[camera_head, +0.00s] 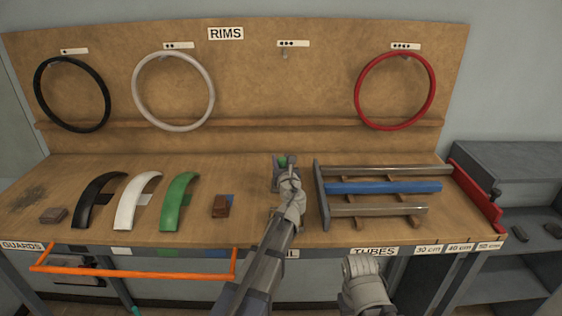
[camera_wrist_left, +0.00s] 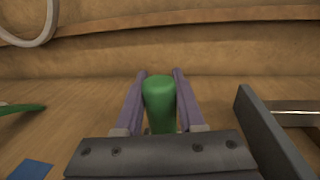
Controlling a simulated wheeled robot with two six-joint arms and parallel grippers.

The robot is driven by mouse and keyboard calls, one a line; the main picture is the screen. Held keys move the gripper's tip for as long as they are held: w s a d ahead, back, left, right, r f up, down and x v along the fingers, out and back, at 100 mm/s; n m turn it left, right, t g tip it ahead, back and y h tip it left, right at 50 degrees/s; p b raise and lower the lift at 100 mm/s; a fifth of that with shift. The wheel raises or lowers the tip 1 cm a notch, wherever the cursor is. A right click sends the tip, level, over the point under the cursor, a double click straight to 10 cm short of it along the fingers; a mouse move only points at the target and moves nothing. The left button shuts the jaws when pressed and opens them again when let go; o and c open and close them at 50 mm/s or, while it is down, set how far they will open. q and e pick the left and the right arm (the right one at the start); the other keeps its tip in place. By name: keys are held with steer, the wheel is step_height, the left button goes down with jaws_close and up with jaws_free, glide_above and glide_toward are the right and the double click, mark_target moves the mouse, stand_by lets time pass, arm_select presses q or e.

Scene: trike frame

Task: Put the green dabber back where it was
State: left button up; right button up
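The green dabber (camera_head: 283,161) is at the middle of the bench, just left of the tube rack. In the left wrist view the green dabber (camera_wrist_left: 159,100) has a rounded top and stands upright between the fingers. My left gripper (camera_head: 284,167) is around it, with both fingers (camera_wrist_left: 160,90) appearing to touch its sides. The dabber's lower end is hidden by the gripper, so I cannot tell whether it touches the bench. My right arm shows at the bottom, but its gripper is not visible.
The tube rack (camera_head: 322,196) stands close on the right. Rims hang on the back board (camera_head: 260,80). An orange bar (camera_head: 130,273) crosses the front edge.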

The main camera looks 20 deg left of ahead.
arm_select(q)
steer(key=o, duration=0.5)
steer(key=shift+c, duration=0.2)
steer(key=shift+r+p, duration=0.25)
steer(key=shift+p, duration=0.05)
steer(key=v, duration=1.2)
steer(key=shift+f, duration=0.1)
